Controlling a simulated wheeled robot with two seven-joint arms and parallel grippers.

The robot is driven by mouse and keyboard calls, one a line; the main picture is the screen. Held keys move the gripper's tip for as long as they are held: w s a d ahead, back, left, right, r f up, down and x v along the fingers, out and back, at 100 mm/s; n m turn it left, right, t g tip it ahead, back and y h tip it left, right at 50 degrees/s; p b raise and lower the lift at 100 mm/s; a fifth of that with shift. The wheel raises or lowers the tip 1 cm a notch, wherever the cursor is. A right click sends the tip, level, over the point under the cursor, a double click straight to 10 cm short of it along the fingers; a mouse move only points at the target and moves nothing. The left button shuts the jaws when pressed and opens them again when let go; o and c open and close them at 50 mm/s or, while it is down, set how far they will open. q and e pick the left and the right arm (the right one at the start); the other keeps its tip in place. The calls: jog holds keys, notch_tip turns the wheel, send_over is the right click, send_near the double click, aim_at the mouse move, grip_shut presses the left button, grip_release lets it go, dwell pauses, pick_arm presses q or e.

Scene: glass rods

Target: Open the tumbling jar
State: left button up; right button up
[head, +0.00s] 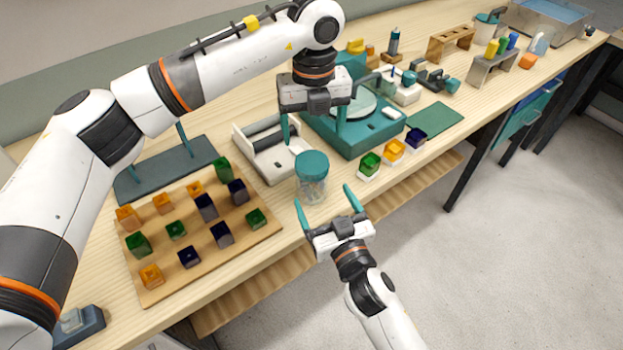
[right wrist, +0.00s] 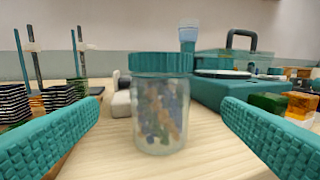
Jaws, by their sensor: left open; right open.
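The tumbling jar (head: 312,183) stands upright near the table's front edge, a clear jar with a teal lid (head: 311,165) on it. In the right wrist view the jar (right wrist: 160,118) shows bits of mixed colour inside, under its ribbed teal lid (right wrist: 161,63). My left gripper (head: 313,140) is open, pointing down above and slightly behind the lid, apart from it. My right gripper (head: 326,198) is open in front of the jar, with its teal fingers pointing toward it. In the right wrist view the jar stands beyond and between the fingers, and neither touches it.
A wooden board (head: 270,232) with several coloured glass blocks lies left of the jar. A white cradle (head: 270,166) with a dark roller stands behind it. A teal machine (head: 365,140) is to the right rear, with several coloured blocks (head: 393,150) before it.

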aim_at(318, 189)
pick_arm(q)
jog(key=shift+w+a+f, duration=0.15)
jog(key=shift+w+f, duration=0.1)
jog(key=shift+w, duration=0.15)
pick_arm(e)
jog(key=x, duration=0.7)
jog(key=shift+w+f, duration=0.15)
jog(key=shift+f, duration=0.05)
pick_arm(q)
jog(key=shift+s+r, duration=0.1)
jog(key=shift+s, duration=0.05)
pick_arm(e)
jog(key=shift+w+a+r, duration=0.1)
jog(key=shift+w+a, duration=0.2)
jog(key=shift+w, duration=0.35)
jog(key=shift+w+a, duration=0.1)
jog(key=shift+w, duration=0.3)
jog(key=shift+c, duration=0.4)
